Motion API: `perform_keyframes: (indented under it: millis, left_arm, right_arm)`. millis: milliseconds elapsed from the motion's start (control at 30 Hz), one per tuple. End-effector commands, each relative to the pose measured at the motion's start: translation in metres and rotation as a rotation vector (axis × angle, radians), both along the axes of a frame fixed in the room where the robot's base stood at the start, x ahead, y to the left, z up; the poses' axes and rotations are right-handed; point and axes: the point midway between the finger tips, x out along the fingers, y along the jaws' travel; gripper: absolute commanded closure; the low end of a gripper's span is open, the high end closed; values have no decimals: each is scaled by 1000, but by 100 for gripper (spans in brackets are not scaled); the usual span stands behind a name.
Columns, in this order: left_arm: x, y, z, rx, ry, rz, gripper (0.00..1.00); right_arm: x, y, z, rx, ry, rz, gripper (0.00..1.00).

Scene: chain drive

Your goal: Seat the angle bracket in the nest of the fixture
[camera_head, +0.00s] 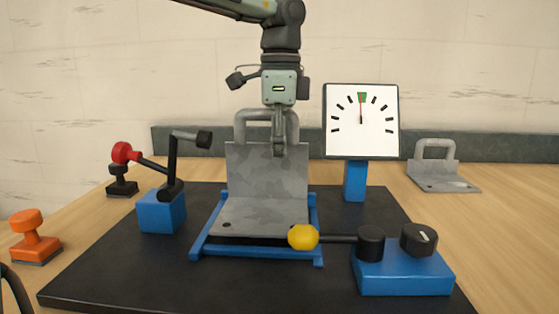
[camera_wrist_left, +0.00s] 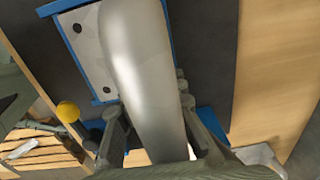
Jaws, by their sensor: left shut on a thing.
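The grey angle bracket (camera_head: 265,180) stands with its plate upright and its foot over the blue-railed nest (camera_head: 205,232) of the fixture. A dark strip shows under the foot's front edge; I cannot tell whether the foot rests fully down. My left gripper (camera_head: 279,145) comes from above and is shut on the bracket's handle (camera_head: 241,122). In the left wrist view the handle (camera_wrist_left: 140,70) runs between the fingers, and the foot (camera_wrist_left: 92,50) with its holes lies beside blue edging.
A yellow-knobbed lever (camera_head: 303,237) reaches over the nest's front right. A red-knobbed lever (camera_head: 126,152) stands left on a blue block. The dial (camera_head: 361,120) stands behind right, needle up at green. A second bracket (camera_head: 440,175) is far right; an orange-handled object (camera_head: 34,237) is left.

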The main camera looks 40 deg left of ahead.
Motion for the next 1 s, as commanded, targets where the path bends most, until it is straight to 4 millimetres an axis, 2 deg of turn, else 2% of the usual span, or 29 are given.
perform_keyframes:
  millis: [933, 967, 1000]
  left_arm:
    - [1, 0, -18, 0, -4, 0, 100]
    - [1, 0, -17, 1, -5, 0, 88]
    - [1, 0, -17, 0, -4, 0, 83]
  right_arm:
    - [0, 0, -15, -1, 1, -1, 60]
    - [0, 0, -15, -1, 1, -1, 60]
    - [0, -1, -14, -1, 1, -1, 60]
